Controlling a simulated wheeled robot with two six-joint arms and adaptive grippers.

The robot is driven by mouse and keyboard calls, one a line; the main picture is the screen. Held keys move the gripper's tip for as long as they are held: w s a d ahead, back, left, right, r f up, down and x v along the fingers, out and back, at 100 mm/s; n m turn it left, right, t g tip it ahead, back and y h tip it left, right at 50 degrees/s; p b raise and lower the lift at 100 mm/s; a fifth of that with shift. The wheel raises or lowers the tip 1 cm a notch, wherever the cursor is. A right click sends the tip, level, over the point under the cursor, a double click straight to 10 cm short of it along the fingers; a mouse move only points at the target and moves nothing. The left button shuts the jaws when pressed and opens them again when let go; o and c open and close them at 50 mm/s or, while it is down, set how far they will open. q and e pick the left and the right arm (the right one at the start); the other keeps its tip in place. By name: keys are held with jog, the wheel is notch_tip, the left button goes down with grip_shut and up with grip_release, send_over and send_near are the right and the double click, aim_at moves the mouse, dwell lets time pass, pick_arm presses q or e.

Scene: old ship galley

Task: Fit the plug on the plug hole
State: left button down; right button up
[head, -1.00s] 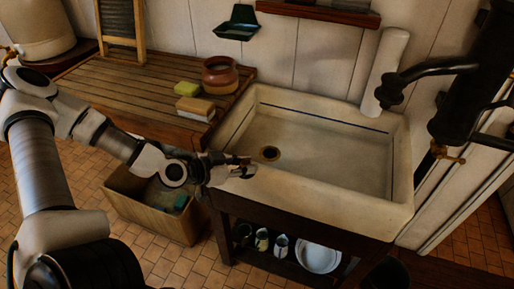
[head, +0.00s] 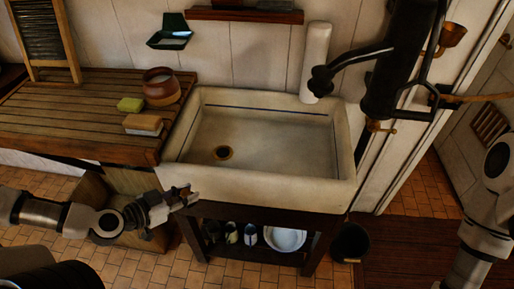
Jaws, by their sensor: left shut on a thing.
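The white sink (head: 266,192) stands in the middle, with the brass-rimmed plug hole (head: 223,153) open in the left part of its basin floor. My left gripper (head: 184,194) is at the sink's front left corner, outside the basin and in front of its near wall. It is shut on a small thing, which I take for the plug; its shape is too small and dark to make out. My right arm shows at the right edge, but its gripper is out of view.
A slatted wooden drainboard (head: 75,112) left of the sink holds a brown pot (head: 161,88), a yellow-green sponge (head: 130,104) and a brush or block (head: 143,124). A black pump (head: 400,65) rises at the sink's right. Jugs and a white plate (head: 284,239) sit below.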

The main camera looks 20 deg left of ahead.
dwell(0.7)
pick_arm(q)
jog(key=shift+s+f+b, duration=0.1)
jog(key=shift+f+b, duration=0.2)
jog(key=shift+f, duration=0.15)
jog(key=w+d+f+m+g+h+b, duration=0.2)
jog(key=d+f+b, duration=0.4)
jog(key=f, duration=0.2)
jog(key=w+d+f+m+g+h+b, duration=0.1)
jog(key=w+d+f+m+h+b, duration=0.15)
jog(key=d+f+b, duration=0.5)
jog(key=w+d+f+n+t+y, duration=0.2)
jog(key=w+d+n+y, duration=0.1)
jog(key=w+n+y, duration=0.1)
jog(key=w+a+r+n+y, duration=0.1)
jog(key=r+y, duration=0.1)
jog(key=w+r+n+t+y, duration=0.1)
jog(key=r+n, duration=0.1)
jog(key=w+a+r+n+t+y, duration=0.1)
jog(key=w+r+n+y, duration=0.1)
jog(key=shift+a+r+y, duration=0.35)
jog(key=shift+r, duration=0.05)
jog(key=shift+a, duration=0.15)
